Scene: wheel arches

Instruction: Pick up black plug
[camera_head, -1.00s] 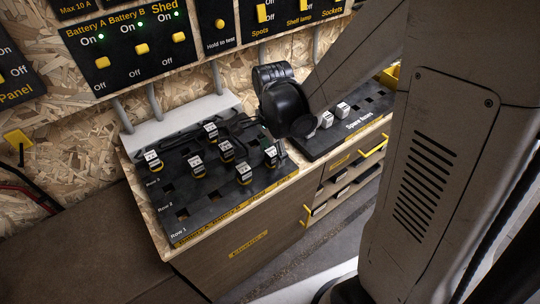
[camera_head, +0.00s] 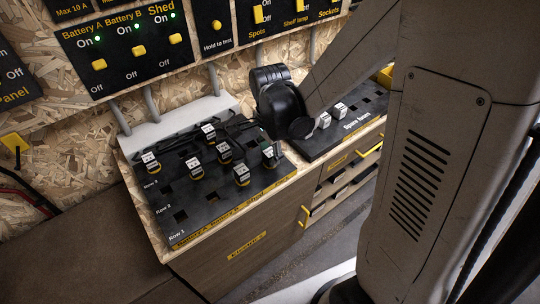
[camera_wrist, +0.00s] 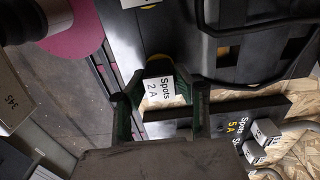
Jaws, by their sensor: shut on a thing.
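In the wrist view a plug (camera_wrist: 159,88) with a white label reading "Spots 2 A" sits between the two dark green fingers of my gripper (camera_wrist: 160,98). The fingers are shut on it from both sides. Its body is mostly hidden by the label and fingers; a bit of yellow shows beyond it. In the head view the black wrist (camera_head: 283,105) of my arm is above the right back part of the black plug board, and the fingers there are too small and dark to make out clearly.
The slotted black board (camera_head: 205,205) holds several black plugs with white labels and yellow bases. A spare fuses board (camera_head: 345,130) stands to its right. A switch panel (camera_head: 125,50) is on the wall behind. Yellow-handled drawers (camera_head: 335,185) are below.

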